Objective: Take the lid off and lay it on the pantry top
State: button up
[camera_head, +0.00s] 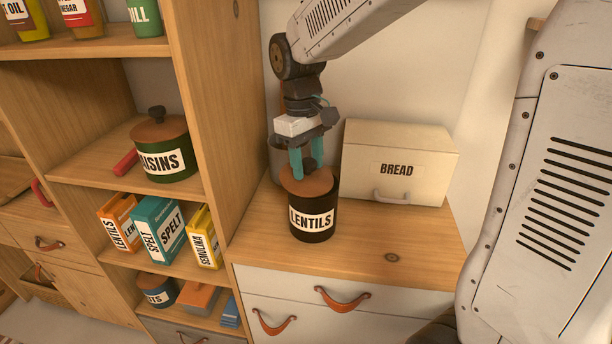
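A dark canister (314,222) with a "LENTILS" label stands upright on the wooden pantry top (365,238). Its round brown lid (308,184) lies on its mouth, with a dark knob (309,164) in the middle. My gripper (309,172) points down over the lid. Its two teal fingers stand on either side of the knob, their tips close to the lid. I cannot tell whether the fingers press on the knob or stand just clear of it.
A cream "BREAD" box (398,164) stands behind and right of the canister. The pantry top is clear in front and to the right. A wooden shelf unit (205,120) rises at the left, holding a lidded "RAISINS" pot (165,160) and several food boxes.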

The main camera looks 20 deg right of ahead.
jog(key=c, duration=0.7)
jog(key=shift+r, duration=0.2)
